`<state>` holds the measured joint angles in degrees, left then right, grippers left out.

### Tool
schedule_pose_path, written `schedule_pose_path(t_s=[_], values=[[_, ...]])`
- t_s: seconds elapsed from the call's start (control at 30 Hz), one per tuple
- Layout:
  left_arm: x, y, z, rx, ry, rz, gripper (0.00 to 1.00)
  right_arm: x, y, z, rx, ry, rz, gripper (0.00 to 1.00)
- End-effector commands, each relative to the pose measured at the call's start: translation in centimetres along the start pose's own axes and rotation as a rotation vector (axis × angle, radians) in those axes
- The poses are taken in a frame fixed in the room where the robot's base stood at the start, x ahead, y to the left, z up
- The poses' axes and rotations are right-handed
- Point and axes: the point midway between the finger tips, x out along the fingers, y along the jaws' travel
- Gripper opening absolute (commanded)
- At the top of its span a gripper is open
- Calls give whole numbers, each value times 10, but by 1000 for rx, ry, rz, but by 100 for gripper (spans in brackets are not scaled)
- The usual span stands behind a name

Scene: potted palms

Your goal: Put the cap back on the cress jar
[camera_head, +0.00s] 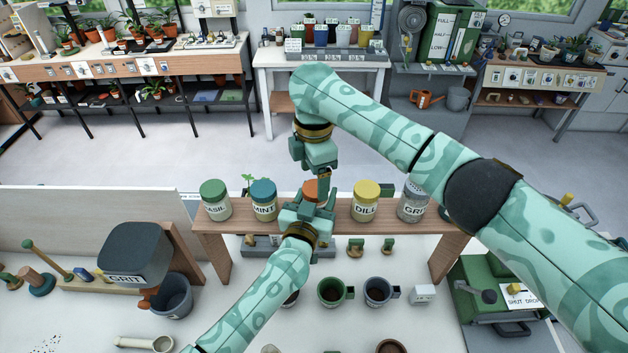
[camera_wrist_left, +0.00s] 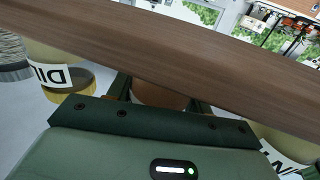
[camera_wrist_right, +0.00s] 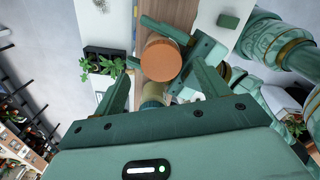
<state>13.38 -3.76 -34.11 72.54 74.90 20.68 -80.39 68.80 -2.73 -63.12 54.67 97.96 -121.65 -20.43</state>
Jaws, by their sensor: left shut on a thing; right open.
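The cress jar's orange cap (camera_head: 314,188) shows in the middle of the wooden shelf, between the mint and dill jars. The jar beneath it is mostly hidden by my left gripper (camera_head: 309,208), which is shut on it from the front. In the left wrist view an orange-brown surface (camera_wrist_left: 158,96) lies between the left fingers. My right gripper (camera_head: 324,180) comes down from above, open. In the right wrist view the orange cap (camera_wrist_right: 163,58) lies between its spread fingers (camera_wrist_right: 162,68). I cannot tell whether the cap is fully seated.
On the shelf (camera_head: 235,227) stand the basil jar (camera_head: 215,200), mint jar (camera_head: 263,200), dill jar (camera_head: 365,201) and a grey-lidded jar (camera_head: 412,202). Mugs, including a green one (camera_head: 333,292), stand in front. A grit container (camera_head: 135,255) is left, a green machine (camera_head: 490,295) right.

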Motion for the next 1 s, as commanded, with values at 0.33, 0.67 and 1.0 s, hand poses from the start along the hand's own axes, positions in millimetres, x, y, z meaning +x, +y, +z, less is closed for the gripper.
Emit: schedule_pose_path(t_s=[0.33,0.67,1.0], values=[[0,0,0,0,1,-1,0,-18,0,0,1,-1,-1,74],[0,0,0,0,1,-1,0,-41,0,2,-241,-2,1,71],[0,0,0,0,1,-1,0,-53,-1,2,-406,1,-2,71]])
